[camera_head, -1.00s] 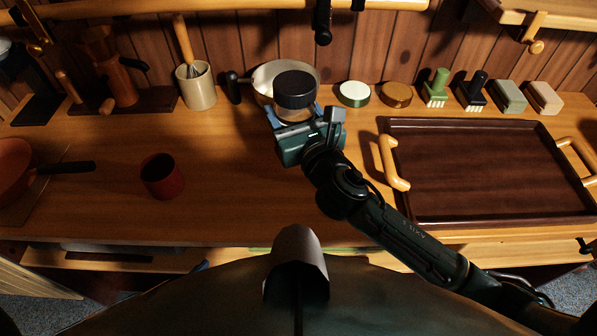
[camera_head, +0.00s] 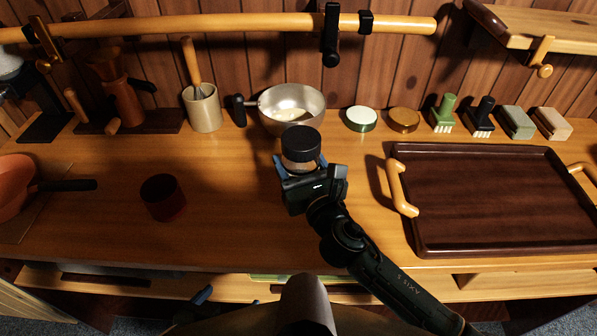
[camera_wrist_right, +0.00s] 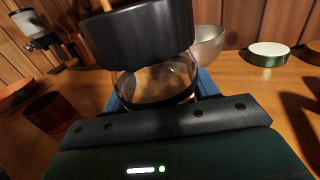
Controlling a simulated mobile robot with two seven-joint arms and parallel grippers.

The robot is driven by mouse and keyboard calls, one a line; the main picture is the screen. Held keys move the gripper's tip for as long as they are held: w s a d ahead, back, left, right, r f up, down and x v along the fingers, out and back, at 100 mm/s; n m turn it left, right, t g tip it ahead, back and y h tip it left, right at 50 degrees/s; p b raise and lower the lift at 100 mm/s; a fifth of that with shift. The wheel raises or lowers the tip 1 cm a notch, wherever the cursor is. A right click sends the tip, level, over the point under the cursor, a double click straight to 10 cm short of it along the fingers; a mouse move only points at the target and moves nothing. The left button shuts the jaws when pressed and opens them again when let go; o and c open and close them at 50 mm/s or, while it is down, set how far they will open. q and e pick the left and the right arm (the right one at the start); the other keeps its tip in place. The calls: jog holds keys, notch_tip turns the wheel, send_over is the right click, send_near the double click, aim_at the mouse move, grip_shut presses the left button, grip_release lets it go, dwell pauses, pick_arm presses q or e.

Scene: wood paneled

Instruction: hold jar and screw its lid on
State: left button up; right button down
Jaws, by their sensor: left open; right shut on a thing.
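The jar is clear glass (camera_head: 299,166) and has a black lid (camera_head: 301,143) on its top. My right gripper (camera_head: 304,172) is shut around the jar's body and holds it upright in front of the metal bowl. In the right wrist view the black lid (camera_wrist_right: 142,35) sits over the glass jar (camera_wrist_right: 155,84), between blue fingers; I cannot tell how tightly it is seated. My left gripper (camera_head: 203,295) shows only as small dark and blue parts at the bottom edge, open, well away from the jar.
A metal bowl (camera_head: 292,108) stands behind the jar. A dark tray (camera_head: 490,240) lies at right and a red cup (camera_head: 162,197) at left. Green-white (camera_head: 361,119) and amber (camera_head: 404,120) round tins and several brushes line the back. The front middle of the counter is clear.

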notch_tip(320, 180, down, 2)
jog(key=shift+b, duration=0.3)
jog(key=shift+f, duration=0.35)
pick_arm(q)
jog(key=shift+w+d, duration=0.15)
jog(key=shift+d, duration=0.25)
pick_arm(e)
jog(key=shift+f, duration=0.2)
jog(key=shift+c, duration=2)
grip_release()
jog(key=shift+f, duration=0.1)
pick_arm(q)
jog(key=shift+a, duration=0.1)
